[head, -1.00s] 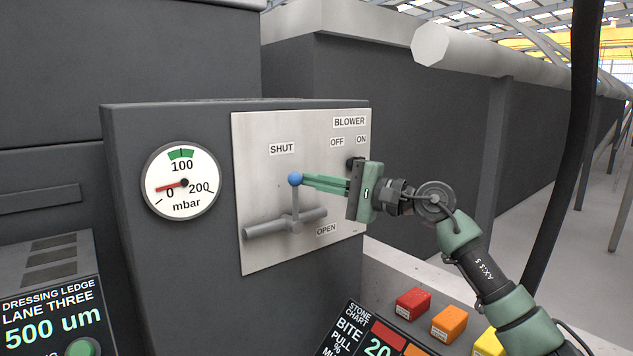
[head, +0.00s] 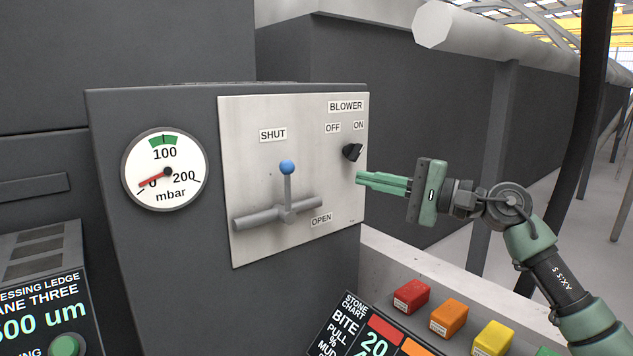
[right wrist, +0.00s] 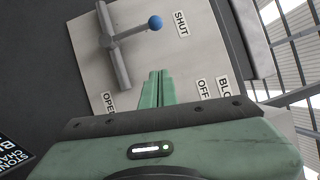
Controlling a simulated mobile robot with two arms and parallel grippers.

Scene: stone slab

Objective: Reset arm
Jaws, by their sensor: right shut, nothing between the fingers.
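My right gripper (head: 360,179) is shut and empty, in the air to the right of the metal panel and just below the black blower knob (head: 352,152). Its closed green fingers also show in the right wrist view (right wrist: 158,78). The valve lever with the blue ball (head: 287,167) stands upright on the panel, its ball below the SHUT label. The lever also shows in the right wrist view (right wrist: 155,22), apart from the fingers. My left gripper is not in view.
A round mbar gauge (head: 165,170) has its needle near 0. Red (head: 411,296), orange (head: 448,318) and yellow (head: 492,338) blocks sit on the ledge below my right arm. A black vertical hose (head: 575,150) hangs at the right.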

